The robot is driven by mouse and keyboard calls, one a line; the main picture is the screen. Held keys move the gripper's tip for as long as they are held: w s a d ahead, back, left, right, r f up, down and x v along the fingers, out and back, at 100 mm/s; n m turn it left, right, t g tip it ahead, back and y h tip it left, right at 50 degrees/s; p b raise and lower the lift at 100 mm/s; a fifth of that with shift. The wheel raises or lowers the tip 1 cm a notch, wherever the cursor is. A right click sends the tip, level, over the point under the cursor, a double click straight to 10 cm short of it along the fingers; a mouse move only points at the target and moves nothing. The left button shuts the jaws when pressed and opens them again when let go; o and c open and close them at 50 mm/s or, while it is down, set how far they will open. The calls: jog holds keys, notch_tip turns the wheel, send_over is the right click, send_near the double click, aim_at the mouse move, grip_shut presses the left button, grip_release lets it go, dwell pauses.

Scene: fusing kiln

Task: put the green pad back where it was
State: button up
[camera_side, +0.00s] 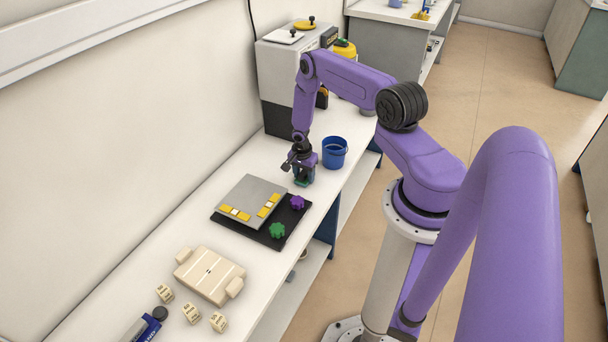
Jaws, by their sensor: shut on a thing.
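A small dark green pad (302,183) shows at the lower end of my gripper (302,176), at the back of the bench between the black board and the blue bucket. My gripper points down and is shut on the pad. The fingers partly hide the pad. I cannot tell whether the pad touches the bench top.
A black board (262,238) carries a grey plate (252,192) with yellow and white pieces, a green knob (277,230) and a purple knob (297,202). A blue bucket (335,154) stands right of my gripper. A beige two-handled block (209,274) and small cream blocks lie nearer.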

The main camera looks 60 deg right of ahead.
jog(key=shift+f, duration=0.1)
jog(key=o, duration=1.1)
